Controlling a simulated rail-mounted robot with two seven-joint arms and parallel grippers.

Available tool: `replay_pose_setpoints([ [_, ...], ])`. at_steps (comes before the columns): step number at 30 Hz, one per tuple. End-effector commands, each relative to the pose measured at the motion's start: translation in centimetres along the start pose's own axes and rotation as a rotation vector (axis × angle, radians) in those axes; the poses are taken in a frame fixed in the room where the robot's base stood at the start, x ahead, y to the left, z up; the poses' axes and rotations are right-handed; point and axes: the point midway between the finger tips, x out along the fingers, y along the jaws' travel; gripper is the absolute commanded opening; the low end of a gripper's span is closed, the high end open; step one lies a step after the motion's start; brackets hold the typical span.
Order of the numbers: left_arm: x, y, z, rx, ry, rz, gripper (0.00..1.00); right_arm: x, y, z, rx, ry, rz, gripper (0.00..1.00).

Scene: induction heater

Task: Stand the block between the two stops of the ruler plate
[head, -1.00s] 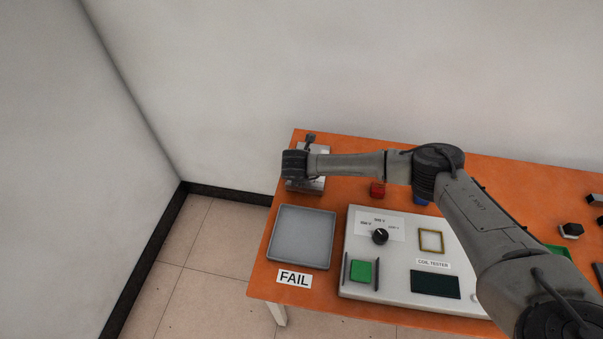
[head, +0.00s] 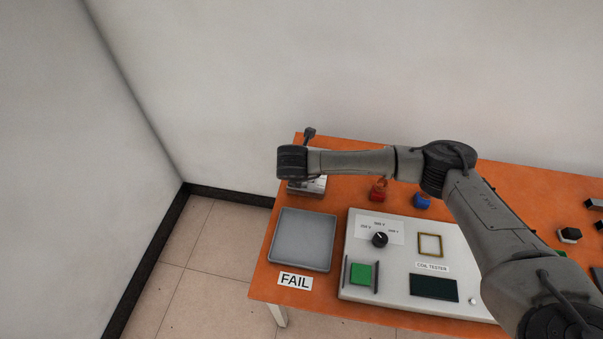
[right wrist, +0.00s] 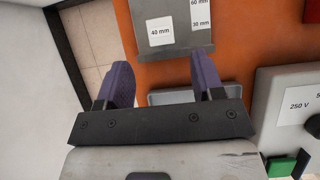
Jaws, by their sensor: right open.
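The grey ruler plate (head: 312,187) lies at the table's back left corner, mostly hidden behind my right wrist in the head view. In the right wrist view the ruler plate (right wrist: 184,40) shows at the top, with labels reading 40 mm, 60 mm and 30 mm. My right gripper (right wrist: 164,76) is open, its two purple-grey fingers apart and nothing seen between them. The fingertips lie near the plate's lower edge in that view. In the head view the fingers are hidden by the wrist. I cannot make out the block or the two stops. My left gripper is not in view.
A grey tray (head: 303,239) by a FAIL label lies in front of the plate. A coil tester (head: 397,232) stands to its right. A red part (head: 378,192) and a blue part (head: 422,201) stand behind the tester. A wall rises behind the table.

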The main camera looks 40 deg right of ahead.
Motion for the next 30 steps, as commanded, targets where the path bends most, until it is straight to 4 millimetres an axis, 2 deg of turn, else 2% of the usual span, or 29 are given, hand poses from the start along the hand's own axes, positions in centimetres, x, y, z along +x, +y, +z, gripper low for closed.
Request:
replay_pose_setpoints([
  [3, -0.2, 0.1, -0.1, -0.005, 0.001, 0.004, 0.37, -1.7, 0.0, 0.0, 0.0, 0.0, 0.003, 0.61],
  [9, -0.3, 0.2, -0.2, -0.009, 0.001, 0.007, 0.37, -3.1, 0.0, 0.0, 0.001, -0.001, 0.0, 0.61],
  [30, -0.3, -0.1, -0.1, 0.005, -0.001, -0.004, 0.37, -3.4, 0.0, 0.0, -0.006, 0.0, 0.0, 0.61],
])
